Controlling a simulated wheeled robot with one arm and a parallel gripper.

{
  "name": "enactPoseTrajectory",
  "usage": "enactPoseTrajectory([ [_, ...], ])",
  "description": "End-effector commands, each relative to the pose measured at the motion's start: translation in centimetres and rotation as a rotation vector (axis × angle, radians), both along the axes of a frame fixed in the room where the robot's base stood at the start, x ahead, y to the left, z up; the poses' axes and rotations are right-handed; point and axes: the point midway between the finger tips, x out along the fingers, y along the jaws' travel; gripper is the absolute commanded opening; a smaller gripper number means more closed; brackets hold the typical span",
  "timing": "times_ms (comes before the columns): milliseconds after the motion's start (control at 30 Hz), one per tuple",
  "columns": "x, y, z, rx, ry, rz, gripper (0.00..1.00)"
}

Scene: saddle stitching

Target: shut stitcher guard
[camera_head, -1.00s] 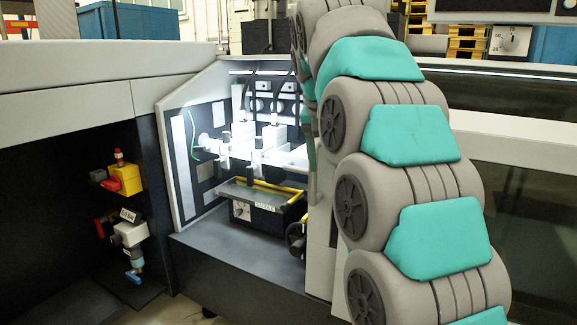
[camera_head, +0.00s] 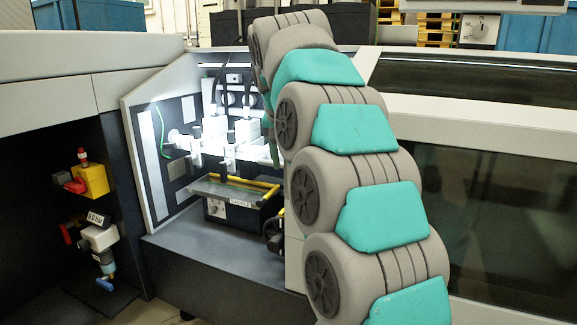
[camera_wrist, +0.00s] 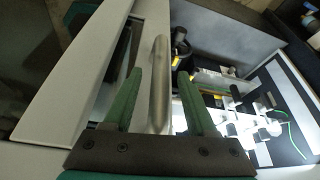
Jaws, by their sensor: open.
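The stitcher guard (camera_head: 490,205) is a light grey framed panel with a dark window, right of the stitcher opening (camera_head: 225,245). The opening is uncovered, and the lit stitching heads (camera_head: 225,145) show inside it. In the wrist view the guard's pale frame (camera_wrist: 75,65) is at left, with a grey bar handle (camera_wrist: 158,85) along it. My gripper (camera_wrist: 158,74) is open, with one green finger on either side of the handle. I cannot tell whether a finger touches it. In the head view my arm hides the handle and most of the gripper.
A yellow-edged tray (camera_head: 235,192) sits below the heads inside the opening. A slanted grey side wall (camera_head: 150,165) bounds the opening at left. A yellow-and-red switch (camera_head: 88,180) and an air regulator (camera_head: 100,237) are in the dark recess further left.

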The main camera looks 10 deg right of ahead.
Motion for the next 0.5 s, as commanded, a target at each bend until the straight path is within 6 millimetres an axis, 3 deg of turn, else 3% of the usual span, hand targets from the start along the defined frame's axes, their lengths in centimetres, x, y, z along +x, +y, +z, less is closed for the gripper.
enactPoseTrajectory([
  [133,0.36,-0.17,-1.17,0.001,0.003,0.001,0.57],
  [433,0.51,-0.20,-1.41,0.001,0.001,0.001,0.57],
  [500,0.51,-0.20,-1.41,0.001,0.001,0.001,0.49],
])
